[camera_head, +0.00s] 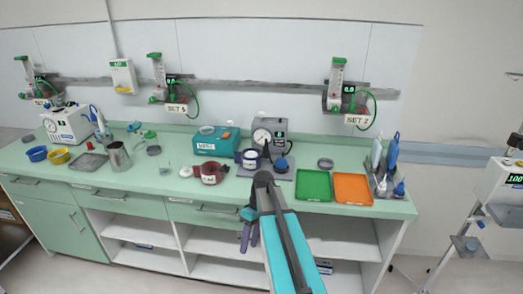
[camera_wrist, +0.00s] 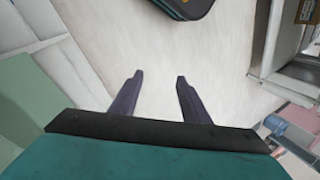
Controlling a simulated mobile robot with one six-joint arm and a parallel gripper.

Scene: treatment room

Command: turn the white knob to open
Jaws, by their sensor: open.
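I cannot make out a white knob clearly in either view.
The green counter (camera_head: 150,185) holds a grey gauge device (camera_head: 270,132), a teal box (camera_head: 216,138), a red pot (camera_head: 210,173), a green tray (camera_head: 313,185), an orange tray (camera_head: 353,188) and a bottle rack (camera_head: 385,178). A stand with a monitor (camera_head: 505,183) is at right.

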